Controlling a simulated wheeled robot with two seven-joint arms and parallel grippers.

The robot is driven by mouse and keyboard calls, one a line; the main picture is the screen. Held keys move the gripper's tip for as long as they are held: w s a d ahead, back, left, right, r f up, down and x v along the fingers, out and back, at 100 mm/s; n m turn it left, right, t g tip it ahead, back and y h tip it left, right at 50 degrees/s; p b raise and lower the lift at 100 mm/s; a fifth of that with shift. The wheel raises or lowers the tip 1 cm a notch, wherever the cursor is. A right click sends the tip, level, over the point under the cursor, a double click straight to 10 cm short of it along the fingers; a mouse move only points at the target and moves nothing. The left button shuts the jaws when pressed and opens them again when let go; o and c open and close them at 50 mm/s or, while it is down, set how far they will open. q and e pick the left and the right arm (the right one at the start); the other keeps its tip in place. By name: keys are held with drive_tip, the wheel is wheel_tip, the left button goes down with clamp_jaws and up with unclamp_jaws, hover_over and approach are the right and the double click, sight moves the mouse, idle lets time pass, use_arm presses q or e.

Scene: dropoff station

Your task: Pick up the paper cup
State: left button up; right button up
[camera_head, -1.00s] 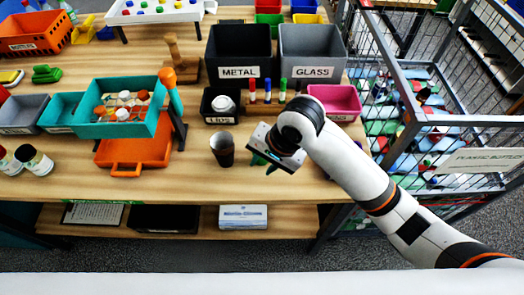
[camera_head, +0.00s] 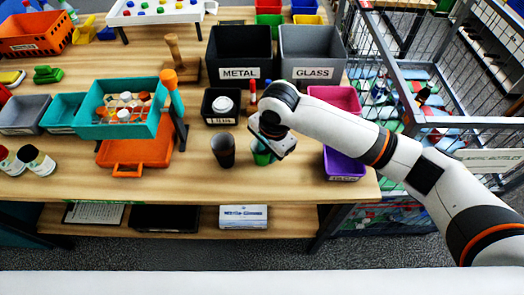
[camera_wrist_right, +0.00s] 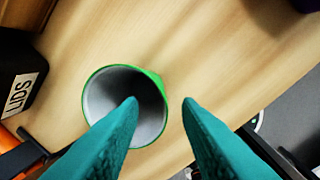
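The paper cup (camera_head: 262,153) is green outside and stands on the wooden table below my right gripper (camera_head: 265,142), which partly covers it. In the right wrist view the cup's green rim and pale grey inside (camera_wrist_right: 108,88) face the camera, and it looks empty. The teal fingers of my right gripper (camera_wrist_right: 160,104) are spread apart. The left one in the picture overlaps the cup's mouth and the right one is outside the rim, with the cup's near-right wall between them. Whether they touch the cup cannot be told. My left gripper is not in view.
A dark brown cup (camera_head: 223,151) stands just left. The black lids bin (camera_head: 221,120) is behind it, and the purple bin (camera_head: 343,168) is to the right. The METAL bin (camera_head: 238,74) and GLASS bin (camera_head: 311,73) stand behind. The table front is clear.

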sight(267, 159)
drive_tip(key=f, duration=0.4)
drive_tip(key=shift+w+a+f+p, duration=0.1)
drive_tip(key=shift+w+f+p, duration=0.2)
drive_tip(key=shift+f+p, duration=0.1)
clamp_jaws()
